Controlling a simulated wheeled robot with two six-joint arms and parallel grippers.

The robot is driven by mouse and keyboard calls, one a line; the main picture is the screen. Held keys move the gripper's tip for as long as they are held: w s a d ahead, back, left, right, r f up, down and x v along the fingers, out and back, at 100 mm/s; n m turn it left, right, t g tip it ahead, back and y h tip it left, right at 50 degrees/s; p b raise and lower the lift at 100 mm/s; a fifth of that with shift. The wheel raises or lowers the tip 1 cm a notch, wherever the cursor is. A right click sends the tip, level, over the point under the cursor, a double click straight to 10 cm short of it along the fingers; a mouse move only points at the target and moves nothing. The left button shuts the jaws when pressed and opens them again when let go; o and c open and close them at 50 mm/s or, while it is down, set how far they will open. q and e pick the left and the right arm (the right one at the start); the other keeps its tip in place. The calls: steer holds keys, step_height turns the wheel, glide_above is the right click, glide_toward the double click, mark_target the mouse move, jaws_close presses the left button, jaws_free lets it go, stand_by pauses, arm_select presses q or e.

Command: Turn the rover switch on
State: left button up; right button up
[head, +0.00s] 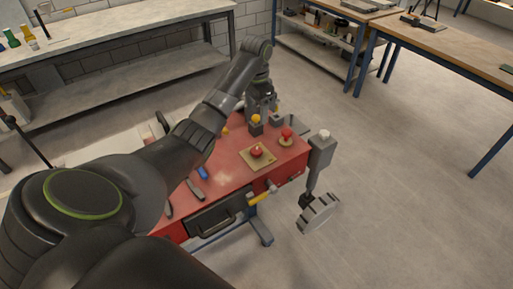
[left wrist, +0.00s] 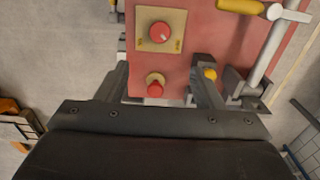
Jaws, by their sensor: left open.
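A red round knob on a tan square plate sits on the red bench top (head: 229,160); the knob (head: 257,151) shows in the head view, and in the left wrist view (left wrist: 160,32) it has a pale pointer mark and small marks around it. I cannot read the marks or tell which control is the rover switch. A red button (head: 287,133) on a tan base is nearby; in the left wrist view it (left wrist: 155,86) appears between the fingers. My left gripper (head: 266,117) is open and empty over the far end of the bench. My right gripper is not in view.
A yellow ball-topped lever (left wrist: 210,74) stands by one finger. A grey post (head: 320,152) with a grey wheel (head: 318,212) is at the bench's right end. A yellow-handled tool (head: 261,195) is at the front edge. A blue object (head: 203,172) lies left of the knob.

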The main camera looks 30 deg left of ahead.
arm_select(q)
steer(key=f+b, duration=0.1)
steer(key=b, duration=0.3)
glide_toward(256, 150)
step_height(256, 150, down, 7)
steer(key=shift+f+p, duration=0.15)
steer(key=shift+p, duration=0.8)
steer(key=shift+f, duration=0.7)
steer(key=c, duration=1)
